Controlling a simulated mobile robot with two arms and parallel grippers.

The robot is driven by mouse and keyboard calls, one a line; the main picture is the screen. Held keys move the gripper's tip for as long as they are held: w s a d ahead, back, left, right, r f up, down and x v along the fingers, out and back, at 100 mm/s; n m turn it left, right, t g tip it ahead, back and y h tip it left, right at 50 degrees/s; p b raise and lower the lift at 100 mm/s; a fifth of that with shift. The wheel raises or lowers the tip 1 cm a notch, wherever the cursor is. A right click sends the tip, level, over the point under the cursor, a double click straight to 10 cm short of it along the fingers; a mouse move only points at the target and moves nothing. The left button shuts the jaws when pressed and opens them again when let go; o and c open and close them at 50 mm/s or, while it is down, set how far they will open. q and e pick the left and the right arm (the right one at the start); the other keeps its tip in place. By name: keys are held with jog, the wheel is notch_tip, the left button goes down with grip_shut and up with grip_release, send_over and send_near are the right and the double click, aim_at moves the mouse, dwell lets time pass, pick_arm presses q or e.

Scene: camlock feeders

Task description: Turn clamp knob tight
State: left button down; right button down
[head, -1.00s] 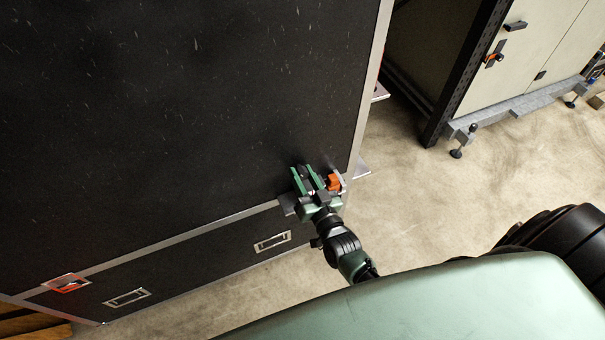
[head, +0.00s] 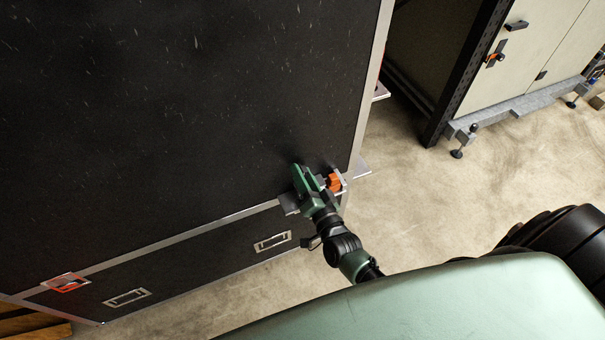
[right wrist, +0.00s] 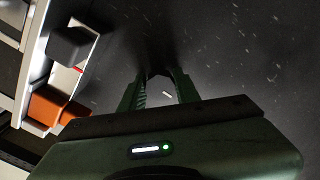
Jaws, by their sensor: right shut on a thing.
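My right gripper (head: 303,182) is at the lower right edge of the big black panel. Its green fingers point at the panel and appear stacked over each other in the head view. In the right wrist view the fingers (right wrist: 159,88) close around a small dark piece (right wrist: 157,83), which looks like the clamp knob. Most of the knob is hidden by the fingers and blends with the dark panel. My left gripper is out of view.
An orange part (head: 335,182) sits on a bracket just right of the gripper; it also shows in the right wrist view (right wrist: 46,108), below a dark block (right wrist: 70,46). A pale cabinet (head: 515,75) stands at the upper right. The floor (head: 440,200) between is clear.

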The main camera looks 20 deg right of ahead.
jog(key=c, duration=1)
grip_release()
jog(key=shift+c, duration=0.2)
jog(key=shift+s, duration=0.15)
jog(key=s, duration=0.7)
jog(key=shift+s+b, duration=0.3)
jog(key=shift+b, duration=0.05)
jog(key=shift+f, duration=0.1)
